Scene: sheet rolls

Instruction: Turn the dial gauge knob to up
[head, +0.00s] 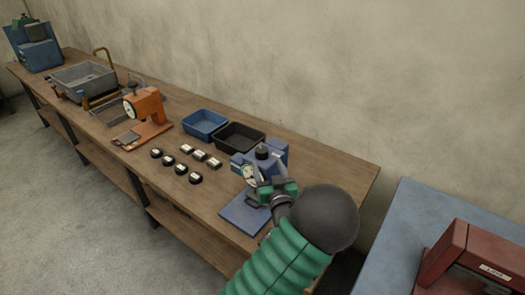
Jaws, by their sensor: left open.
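A blue gauge stand (241,212) is near the right end of the wooden bench, with a flat base plate and an upright body. A small pale round dial (248,173) shows on its front left side. A dark round cap (263,152) sits on top. My left gripper (268,190) is open, right in front of the blue stand and close to the dial. Whether its fingers touch the stand or a knob I cannot tell. The gripper and arm hide part of the stand, and the knob's direction is too small to read. My right gripper is not in view.
An orange dial device (149,107) stands further left on the bench (310,162). Several small dark round pieces lie in front of a blue tray (205,124) and a black tray (240,137). A red machine (470,256) is at lower right.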

